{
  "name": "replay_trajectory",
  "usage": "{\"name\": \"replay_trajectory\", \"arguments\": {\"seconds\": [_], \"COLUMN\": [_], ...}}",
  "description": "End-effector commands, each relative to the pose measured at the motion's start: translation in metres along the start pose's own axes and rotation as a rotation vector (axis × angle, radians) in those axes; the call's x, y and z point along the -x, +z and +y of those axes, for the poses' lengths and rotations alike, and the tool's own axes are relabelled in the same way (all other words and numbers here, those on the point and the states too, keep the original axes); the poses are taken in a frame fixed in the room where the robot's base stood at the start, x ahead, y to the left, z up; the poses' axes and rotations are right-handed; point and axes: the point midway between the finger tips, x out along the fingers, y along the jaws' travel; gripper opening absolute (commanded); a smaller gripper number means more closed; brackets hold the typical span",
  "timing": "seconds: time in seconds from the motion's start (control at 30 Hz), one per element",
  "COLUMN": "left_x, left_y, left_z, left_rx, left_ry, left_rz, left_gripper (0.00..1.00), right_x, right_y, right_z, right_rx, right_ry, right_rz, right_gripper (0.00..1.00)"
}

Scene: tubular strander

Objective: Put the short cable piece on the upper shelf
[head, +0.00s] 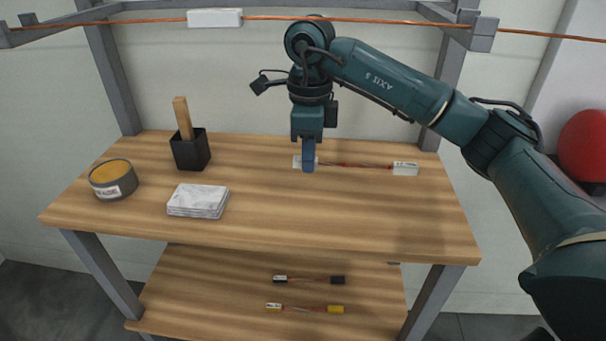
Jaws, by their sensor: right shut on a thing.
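A short cable piece (355,165), reddish with a white block at each end, is at the upper shelf (300,222), a wooden board. My right gripper (308,168) points down from above and is shut on the piece's left white end, which its fingers partly hide. The piece runs level to the right, to its other white end. It looks to be at the board's surface; whether it touches is hard to tell. My left gripper is not in view.
On the upper shelf stand a tin (113,181), a black holder (190,152) with a wooden handle, and a pale stack (198,201). Two cable pieces, black-ended (309,280) and yellow-ended (306,308), lie on the lower shelf (200,290). A long copper cable (350,20) crosses above.

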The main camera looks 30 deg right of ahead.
Motion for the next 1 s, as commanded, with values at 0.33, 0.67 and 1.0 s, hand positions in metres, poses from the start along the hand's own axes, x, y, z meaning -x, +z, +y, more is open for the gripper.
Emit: {"name": "replay_trajectory", "arguments": {"seconds": [0.33, 0.67, 1.0], "left_x": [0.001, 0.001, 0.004], "left_y": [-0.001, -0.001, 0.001], "left_z": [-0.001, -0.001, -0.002], "left_rx": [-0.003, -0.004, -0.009], "left_ry": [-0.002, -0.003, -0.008], "left_rz": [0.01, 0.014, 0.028], "left_gripper": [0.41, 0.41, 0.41], "right_x": [-0.038, -0.043, -0.054], "right_y": [-0.001, -0.001, -0.001], "right_z": [0.0, 0.0, 0.0], "right_rx": [-0.002, -0.001, -0.001], "right_ry": [0.0, -0.002, -0.001], "right_rz": [0.0, -0.001, 0.0], "right_gripper": [0.0, 0.0, 0.0]}}
